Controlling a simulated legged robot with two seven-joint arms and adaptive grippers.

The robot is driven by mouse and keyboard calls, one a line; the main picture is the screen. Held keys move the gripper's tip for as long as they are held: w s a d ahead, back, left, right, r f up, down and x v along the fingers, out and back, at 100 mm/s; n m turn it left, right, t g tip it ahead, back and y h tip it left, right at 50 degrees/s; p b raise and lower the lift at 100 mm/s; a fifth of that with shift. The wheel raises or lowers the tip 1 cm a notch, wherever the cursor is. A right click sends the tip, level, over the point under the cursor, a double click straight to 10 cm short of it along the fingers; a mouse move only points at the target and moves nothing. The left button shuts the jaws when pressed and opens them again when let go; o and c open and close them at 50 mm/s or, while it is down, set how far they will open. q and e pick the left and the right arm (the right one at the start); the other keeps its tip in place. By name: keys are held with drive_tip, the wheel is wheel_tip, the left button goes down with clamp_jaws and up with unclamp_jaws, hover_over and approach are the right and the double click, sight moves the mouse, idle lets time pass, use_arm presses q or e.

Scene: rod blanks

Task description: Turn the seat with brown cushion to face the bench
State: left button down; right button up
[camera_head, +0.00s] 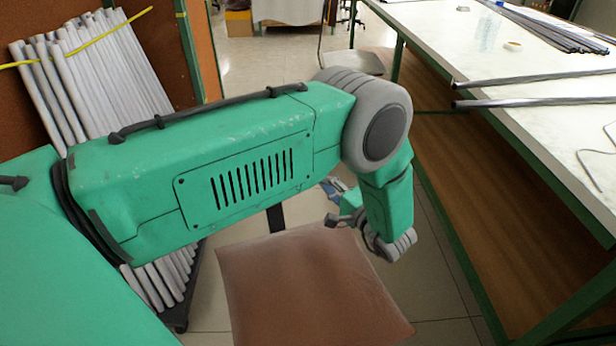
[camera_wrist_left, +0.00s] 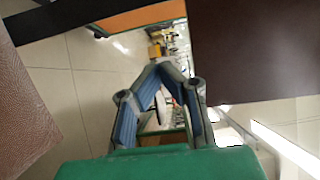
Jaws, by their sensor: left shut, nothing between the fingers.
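The seat's brown cushion (camera_head: 300,290) is at the bottom middle of the head view, with a dark upright bar (camera_head: 276,218) at its far edge. My left arm crosses above it and hides part of the seat. My left gripper (camera_head: 332,186) is beyond the cushion's far edge, partly hidden by my arm. In the wrist view its blue-padded fingers (camera_wrist_left: 163,72) come together, shut and empty. A brown textured surface (camera_wrist_left: 25,125), likely the cushion, is at the left there. The bench (camera_head: 490,50), white-topped with green legs, stands at the right. My right gripper is out of view.
Grey rods (camera_head: 85,75) lean in a rack at the left behind a yellow strap. Dark rods (camera_head: 535,104) lie on the bench, some past its edge. A wooden lower shelf (camera_head: 450,190) is under the bench. Tiled floor (camera_head: 440,285) shows between seat and bench.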

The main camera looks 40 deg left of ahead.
use_arm(q)
drive_tip(key=a, duration=1.1)
drive_tip(key=shift+s+b, duration=0.4)
drive_tip(key=shift+b, duration=0.05)
drive_tip(key=shift+d, duration=0.2)
drive_tip(key=shift+s+r, duration=0.1)
drive_tip(key=s+a+n+g+p, duration=0.2)
drive_tip(key=s+a+n+g, duration=0.35)
drive_tip(key=s+g, duration=0.4)
drive_tip(key=s+d+n+g+p, duration=0.2)
drive_tip(key=s+p, duration=0.3)
drive_tip(key=s, duration=1)
drive_tip(key=shift+s+d+h, duration=0.4)
drive_tip(key=shift+d, duration=0.05)
